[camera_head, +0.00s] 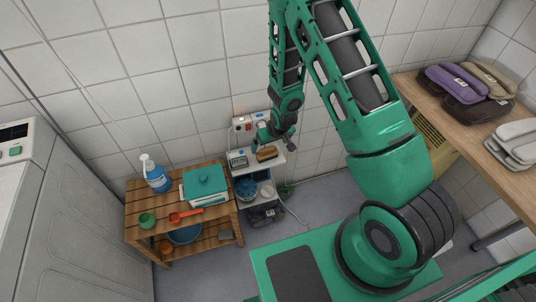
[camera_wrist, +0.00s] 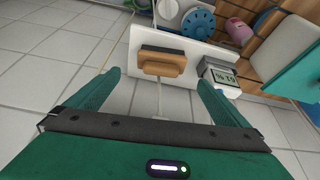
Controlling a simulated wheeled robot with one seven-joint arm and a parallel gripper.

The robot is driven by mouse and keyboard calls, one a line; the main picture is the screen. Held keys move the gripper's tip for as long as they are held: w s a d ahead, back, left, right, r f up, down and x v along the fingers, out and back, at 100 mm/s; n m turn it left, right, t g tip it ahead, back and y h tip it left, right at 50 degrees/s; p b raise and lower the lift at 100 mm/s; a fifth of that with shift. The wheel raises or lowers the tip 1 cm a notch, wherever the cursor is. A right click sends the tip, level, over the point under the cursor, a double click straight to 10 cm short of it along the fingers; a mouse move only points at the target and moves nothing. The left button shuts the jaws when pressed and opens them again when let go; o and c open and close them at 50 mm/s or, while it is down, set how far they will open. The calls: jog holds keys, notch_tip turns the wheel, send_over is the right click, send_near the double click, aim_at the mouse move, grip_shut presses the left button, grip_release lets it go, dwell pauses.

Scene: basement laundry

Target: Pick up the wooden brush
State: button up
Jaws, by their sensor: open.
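The wooden brush (camera_head: 267,153), a tan block with a dark strip along one side, lies on the top of a small white shelf unit (camera_head: 277,160) against the tiled wall. In the wrist view the brush (camera_wrist: 162,63) lies on the white top, near its edge, between and beyond my two fingers. My gripper (camera_head: 278,139) is open and empty, just above the brush in the head view. In the wrist view its fingers (camera_wrist: 158,78) are spread wider than the brush. They appear apart from it.
A small device with a display (camera_wrist: 220,74) sits close beside the brush. A wooden rack (camera_head: 218,192) with a teal-lidded box (camera_head: 204,180), spray bottle (camera_head: 155,174) and red scoop (camera_head: 184,215) stands left. Folded cloths lie on a wooden shelf (camera_head: 421,92) at right.

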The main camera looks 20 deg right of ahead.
aim_at(267, 148)
jog(key=shift+x, duration=3.5)
jog(key=shift+a, duration=0.1)
jog(key=c, duration=1.2)
